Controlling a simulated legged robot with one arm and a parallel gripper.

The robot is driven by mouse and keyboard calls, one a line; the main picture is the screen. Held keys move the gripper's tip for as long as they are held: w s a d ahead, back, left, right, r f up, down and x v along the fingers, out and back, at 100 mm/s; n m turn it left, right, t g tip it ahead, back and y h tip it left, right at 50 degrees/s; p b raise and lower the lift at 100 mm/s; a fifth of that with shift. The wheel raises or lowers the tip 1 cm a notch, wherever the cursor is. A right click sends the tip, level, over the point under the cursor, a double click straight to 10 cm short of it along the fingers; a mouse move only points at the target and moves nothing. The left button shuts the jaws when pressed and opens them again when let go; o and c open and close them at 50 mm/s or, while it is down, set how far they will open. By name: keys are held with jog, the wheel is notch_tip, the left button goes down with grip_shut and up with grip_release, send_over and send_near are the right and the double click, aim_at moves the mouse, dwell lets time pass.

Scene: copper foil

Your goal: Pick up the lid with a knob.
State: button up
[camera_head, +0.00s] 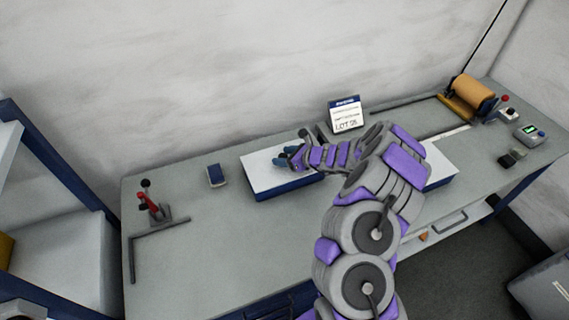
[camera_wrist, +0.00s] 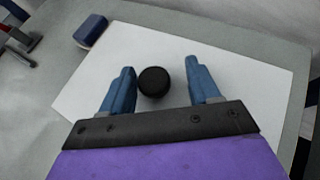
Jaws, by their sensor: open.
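The lid is a flat white panel (camera_head: 262,181) on a dark blue base on the workbench, left of my arm in the head view. In the wrist view the white lid (camera_wrist: 225,65) fills most of the picture, with a round black knob (camera_wrist: 153,81) standing on it. My gripper (camera_head: 285,160) is over the lid. The knob is hidden or too small to tell in the head view.
Another white-topped blue piece (camera_head: 439,165) shows right of my arm; what lies between is hidden. A blue block (camera_head: 216,175) and a red-handled tool (camera_head: 150,204) stand left. A sign (camera_head: 346,115) stands behind, and a copper-coloured roll (camera_head: 474,93) at far right.

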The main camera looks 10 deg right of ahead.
jog(key=shift+a, duration=0.55)
jog(key=shift+c, duration=1.4)
jog(key=c, duration=0.3)
jog(key=shift+d, duration=0.35)
grip_shut()
jog(key=shift+a, duration=0.1)
jog(key=shift+r, duration=0.1)
